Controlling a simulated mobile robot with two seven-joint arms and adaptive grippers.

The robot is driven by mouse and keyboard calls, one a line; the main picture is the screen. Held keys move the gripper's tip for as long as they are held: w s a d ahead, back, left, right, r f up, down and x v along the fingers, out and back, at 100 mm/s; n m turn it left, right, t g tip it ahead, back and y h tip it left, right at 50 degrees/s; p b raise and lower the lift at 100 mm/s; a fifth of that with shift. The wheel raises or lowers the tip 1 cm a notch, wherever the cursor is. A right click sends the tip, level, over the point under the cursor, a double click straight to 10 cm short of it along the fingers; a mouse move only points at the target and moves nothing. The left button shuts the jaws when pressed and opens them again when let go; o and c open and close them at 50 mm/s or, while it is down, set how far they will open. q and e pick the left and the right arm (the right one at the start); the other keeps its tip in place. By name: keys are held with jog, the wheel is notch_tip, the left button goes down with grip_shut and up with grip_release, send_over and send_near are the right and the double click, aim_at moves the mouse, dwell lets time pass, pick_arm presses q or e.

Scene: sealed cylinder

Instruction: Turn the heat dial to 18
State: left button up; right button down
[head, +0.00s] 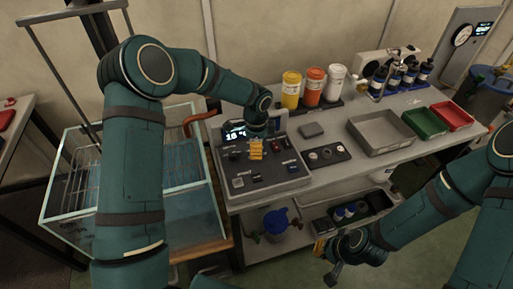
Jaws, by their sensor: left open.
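A dark control console (267,179) with a small lit display (235,134) stands at the left end of the bench. The display shows a two-digit temperature that starts with 1; its second digit is too small to read surely. My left gripper (256,149) is open, with orange fingertips pointing down over the console's upper middle, just right of the display. The heat dial cannot be made out; it may be hidden by these fingers. Whether they touch anything cannot be told. My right gripper (323,252) hangs low in front of the bench, away from the console, with no object visible in it.
A grey tray (381,131), green bin (425,122) and red bin (452,115) sit to the right. A glass tank (70,190) is at left.

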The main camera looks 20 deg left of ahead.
pick_arm(q)
notch_tip(320, 180, up, 11)
dwell(0.3)
dwell(0.5)
